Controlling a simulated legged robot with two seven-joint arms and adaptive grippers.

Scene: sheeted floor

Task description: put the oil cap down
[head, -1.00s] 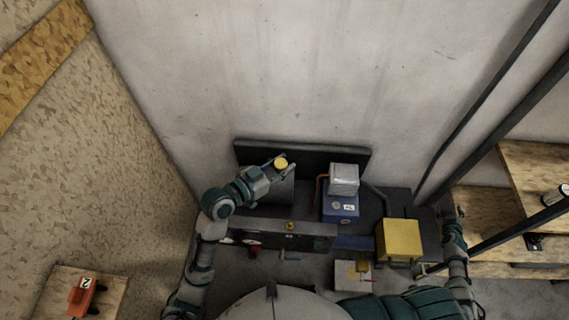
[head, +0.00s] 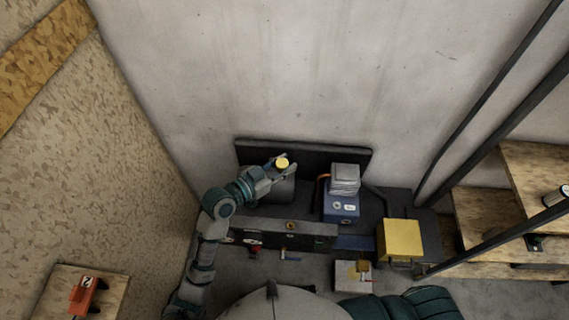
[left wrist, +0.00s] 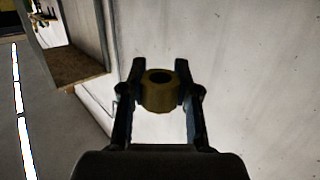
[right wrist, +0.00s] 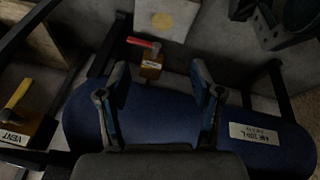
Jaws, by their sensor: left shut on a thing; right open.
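The oil cap (head: 282,163) is a small yellow round piece, held at the tips of my left gripper (head: 279,164), above the dark machine. In the left wrist view the cap (left wrist: 158,93) sits between the two fingers of my left gripper (left wrist: 160,88), and a dark round hole shows in its end. My right gripper (right wrist: 160,92) is open and empty in the right wrist view, over a dark blue tank (right wrist: 165,125) with a white label. The right gripper is outside the head view.
The machine carries a blue box (head: 341,206) with a grey finned block (head: 345,178) and a yellow box (head: 402,240). A valve with a red handle (right wrist: 144,43) and a yellow-handled vent valve (right wrist: 17,94) lie near the tank. Wooden shelves (head: 490,215) stand right.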

